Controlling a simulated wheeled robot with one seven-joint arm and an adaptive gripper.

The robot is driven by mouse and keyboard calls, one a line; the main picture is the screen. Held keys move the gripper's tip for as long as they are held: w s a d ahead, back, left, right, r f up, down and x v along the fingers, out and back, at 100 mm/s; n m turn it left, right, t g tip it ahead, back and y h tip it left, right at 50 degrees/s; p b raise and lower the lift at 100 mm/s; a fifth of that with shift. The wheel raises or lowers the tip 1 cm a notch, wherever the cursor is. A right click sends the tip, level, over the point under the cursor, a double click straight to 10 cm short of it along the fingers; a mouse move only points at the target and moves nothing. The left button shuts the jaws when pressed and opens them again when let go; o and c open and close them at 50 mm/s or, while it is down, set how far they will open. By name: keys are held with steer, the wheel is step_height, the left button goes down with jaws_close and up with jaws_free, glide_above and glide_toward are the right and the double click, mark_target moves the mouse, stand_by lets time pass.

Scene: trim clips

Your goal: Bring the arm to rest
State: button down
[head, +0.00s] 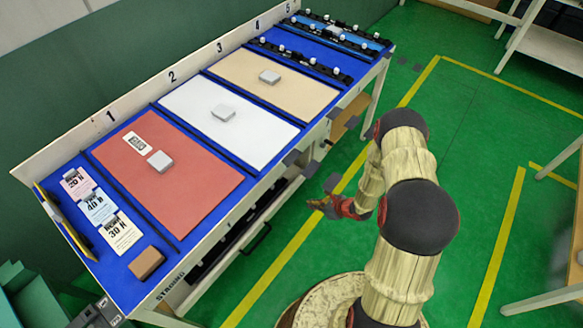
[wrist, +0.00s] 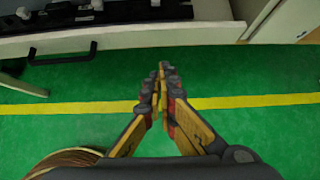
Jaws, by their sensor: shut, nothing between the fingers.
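My gripper (head: 322,206) hangs off the front edge of the long workbench, over the green floor. My arm is bent and stands to the right of the bench. In the wrist view the gripper (wrist: 165,72) has its fingers together, with nothing between them. It points toward the lower front of the bench and is apart from it.
The blue-topped workbench (head: 144,285) has numbered stations with red, white and tan panels, each with a grey block. A brown block (head: 146,263) lies at the near end, by several cards. A drawer handle (wrist: 62,58) juts out. Green floor (head: 470,120) is open on the right.

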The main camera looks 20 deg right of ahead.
steer(key=s+a+r+n+g+y, duration=0.1)
steer(key=s+a+n+g+y, duration=0.15)
steer(key=s+a, duration=0.35)
steer(key=s+a+r+n+g+y, duration=0.1)
steer(key=s+a+r+n+g, duration=0.1)
steer(key=r+n, duration=0.4)
steer(key=s+a+r+n+g+y, duration=0.1)
steer(key=s+r+n+g, duration=0.15)
steer(key=r, duration=0.65)
steer(key=s+r+n+t+h, duration=0.1)
steer(key=s+r+n+h, duration=0.2)
steer(key=r, duration=1)
steer(key=s+r+n+t+h, duration=0.2)
steer(key=s+r+n, duration=0.3)
steer(key=r+n, duration=0.4)
steer(key=s+r+n+t+h, duration=0.2)
steer(key=s+r+n+h, duration=0.2)
steer(key=r, duration=1.4)
steer(key=shift+s+d+r+n+h, duration=0.2)
steer(key=shift+s+d+n+h, duration=0.2)
steer(key=shift+n, duration=0.7)
steer(key=c, duration=2.6)
jaws_free()
